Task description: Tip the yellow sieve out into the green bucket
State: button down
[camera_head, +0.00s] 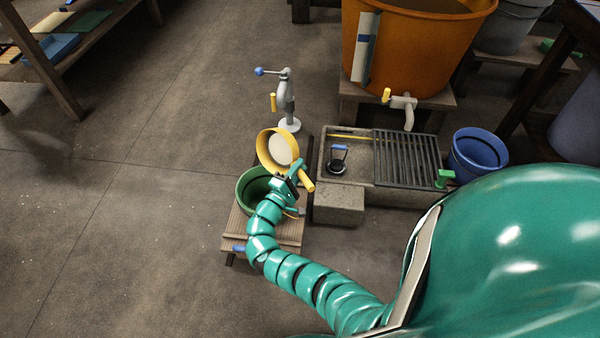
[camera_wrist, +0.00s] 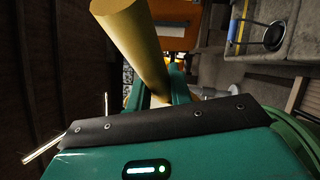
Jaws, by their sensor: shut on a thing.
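The yellow sieve (camera_head: 266,150) is held tilted above the green bucket, its pale mesh facing up and toward the camera. Its handle (camera_head: 307,184) points down to the right; the handle also fills the upper middle of the wrist view (camera_wrist: 130,35). My gripper (camera_head: 294,172) is shut on the sieve near the handle. The green bucket (camera_head: 243,194) stands on a slatted wooden stand, partly hidden behind my arm and the sieve. Nothing can be made out on the mesh, and the bucket's inside is mostly hidden.
A grey hand pump (camera_head: 287,110) stands behind the bucket. To the right is a stone sink (camera_head: 345,183) with a dark grate (camera_head: 405,158), a blue bucket (camera_head: 477,155) and a large orange tub (camera_head: 415,60).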

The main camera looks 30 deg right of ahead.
jog(key=a+t+h+b, duration=0.1)
jog(key=b, duration=0.3)
jog(key=s+a+f+t+h+b, duration=0.1)
jog(key=h+b, duration=0.1)
jog(key=b, duration=0.3)
jog(key=shift+s+a+f+n+t+h, duration=0.1)
jog(key=shift+a+f+n+t+h, duration=0.05)
jog(key=shift+a+n+t+h, duration=0.2)
dwell(1.3)
